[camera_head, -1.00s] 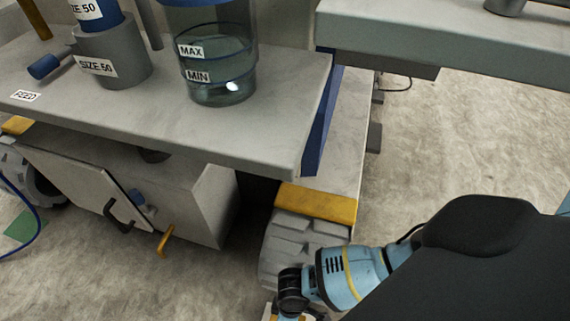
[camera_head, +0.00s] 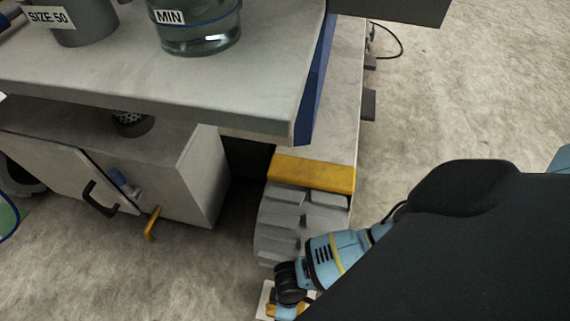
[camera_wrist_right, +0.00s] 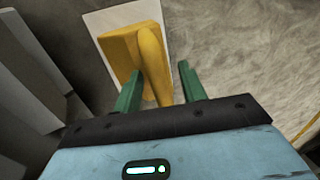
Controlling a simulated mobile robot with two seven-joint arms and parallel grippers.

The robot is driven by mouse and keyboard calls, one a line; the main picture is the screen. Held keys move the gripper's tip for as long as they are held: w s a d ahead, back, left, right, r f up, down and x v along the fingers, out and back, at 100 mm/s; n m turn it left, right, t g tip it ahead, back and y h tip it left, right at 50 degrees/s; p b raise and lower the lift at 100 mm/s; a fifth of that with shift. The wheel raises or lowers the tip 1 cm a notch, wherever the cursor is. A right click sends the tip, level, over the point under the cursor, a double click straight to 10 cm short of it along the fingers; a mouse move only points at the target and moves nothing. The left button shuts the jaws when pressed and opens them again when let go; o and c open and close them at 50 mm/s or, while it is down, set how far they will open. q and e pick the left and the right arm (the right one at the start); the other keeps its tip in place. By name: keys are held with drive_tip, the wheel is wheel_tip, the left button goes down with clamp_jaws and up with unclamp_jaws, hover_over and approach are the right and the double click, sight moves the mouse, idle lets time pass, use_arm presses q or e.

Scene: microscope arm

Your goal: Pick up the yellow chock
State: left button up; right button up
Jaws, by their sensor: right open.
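The yellow chock (camera_wrist_right: 124,50) lies on a white rectangular plate (camera_wrist_right: 100,22) on the floor in the right wrist view. A rounded yellow handle (camera_wrist_right: 153,65) stands up from it towards me. My right gripper (camera_wrist_right: 160,72) is open, with its two green fingers on either side of the handle. The left finger appears close to the handle, and a gap shows at the right finger. I cannot tell whether either touches. In the head view the plate (camera_head: 265,296) shows at the bottom edge, mostly hidden by my right wrist. My left gripper is not in view.
A grey tracked foot (camera_head: 280,222) with a yellow band (camera_head: 312,174) stands just beyond my right wrist. Open floor (camera_head: 440,100) lies to the right.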

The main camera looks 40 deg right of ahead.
drive_tip(key=shift+r, duration=0.1)
clamp_jaws()
idle(1.2)
